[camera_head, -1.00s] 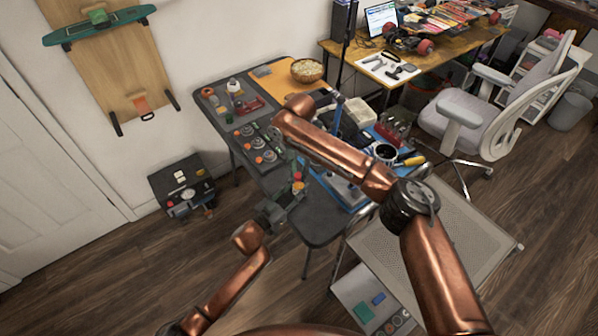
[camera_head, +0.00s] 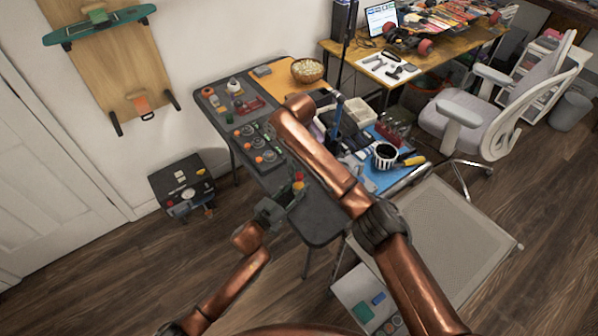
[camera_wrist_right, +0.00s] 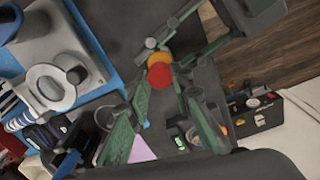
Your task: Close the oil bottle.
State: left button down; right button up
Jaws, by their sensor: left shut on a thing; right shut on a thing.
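The oil bottle is a small yellow-orange container (camera_head: 298,186) with a red cap (camera_head: 299,176) at its upper end, over the near left edge of the dark table. My left gripper (camera_head: 289,193) is shut on the bottle and holds it above the table edge. In the right wrist view the yellow bottle part (camera_wrist_right: 160,60) shows partly behind the round red cap (camera_wrist_right: 158,78). My right gripper (camera_wrist_right: 161,88) has its green fingers on either side of the cap and is shut on it. In the head view my right arm hides most of this gripper. Whether the cap is seated cannot be told.
The dark table (camera_head: 318,222) has a bare near corner. A blue mat (camera_head: 385,178) holds a black-and-white cup (camera_head: 384,155) and tools. A black toolbox (camera_head: 183,180) lies on the floor at left.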

jog(key=m, duration=0.7)
jog(key=shift+a, duration=0.1)
jog(key=m, duration=0.6)
jog(key=shift+m, duration=0.4)
jog(key=m, duration=0.4)
pick_arm(q)
jog(key=shift+d, duration=0.1)
pick_arm(e)
jog(key=m, duration=0.6)
jog(key=o, duration=0.8)
jog(key=shift+r, duration=5.95)
